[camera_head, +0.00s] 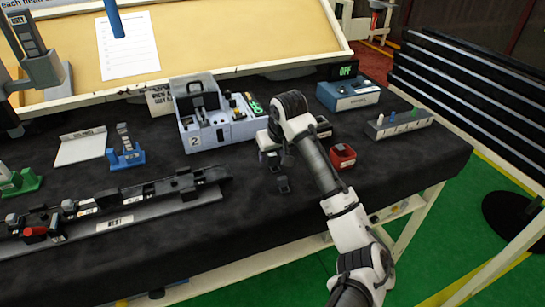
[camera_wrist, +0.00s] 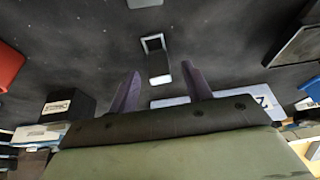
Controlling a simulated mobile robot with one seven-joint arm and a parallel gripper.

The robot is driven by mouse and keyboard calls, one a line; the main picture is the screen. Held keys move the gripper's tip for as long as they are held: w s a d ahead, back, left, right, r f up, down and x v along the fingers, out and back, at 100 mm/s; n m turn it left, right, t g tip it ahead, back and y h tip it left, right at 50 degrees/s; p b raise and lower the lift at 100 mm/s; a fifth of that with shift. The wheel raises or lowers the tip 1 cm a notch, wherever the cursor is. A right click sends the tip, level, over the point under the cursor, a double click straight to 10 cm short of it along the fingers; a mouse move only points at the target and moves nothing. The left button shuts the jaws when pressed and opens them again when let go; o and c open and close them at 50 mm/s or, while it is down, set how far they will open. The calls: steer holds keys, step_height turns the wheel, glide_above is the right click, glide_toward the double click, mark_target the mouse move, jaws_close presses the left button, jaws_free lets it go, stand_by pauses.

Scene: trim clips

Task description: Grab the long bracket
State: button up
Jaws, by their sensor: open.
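A small dark bracket-like piece (camera_head: 282,185) lies on the black table cover just below my gripper (camera_head: 276,161) in the head view. In the wrist view, a grey L-shaped piece with a pale-edged square opening (camera_wrist: 158,66) shows just ahead of and between the fingertips; it looks like the same piece. I cannot tell for sure that it is the long bracket. My gripper (camera_wrist: 160,71) is open, its two dark fingers apart with nothing held. The gap between fingers and piece is hard to judge.
A red bin (camera_head: 342,156) stands right of my gripper, and a grey box marked 2 (camera_head: 204,136) stands behind left. A long dark rail fixture (camera_head: 120,208) lies at left. A blue device (camera_head: 348,94) and a peg block (camera_head: 400,123) are at right. The front cover is mostly clear.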

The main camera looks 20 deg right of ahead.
steer(key=shift+x, duration=0.9)
steer(key=shift+c, duration=0.3)
steer(key=c, duration=1)
steer(key=shift+r, duration=0.2)
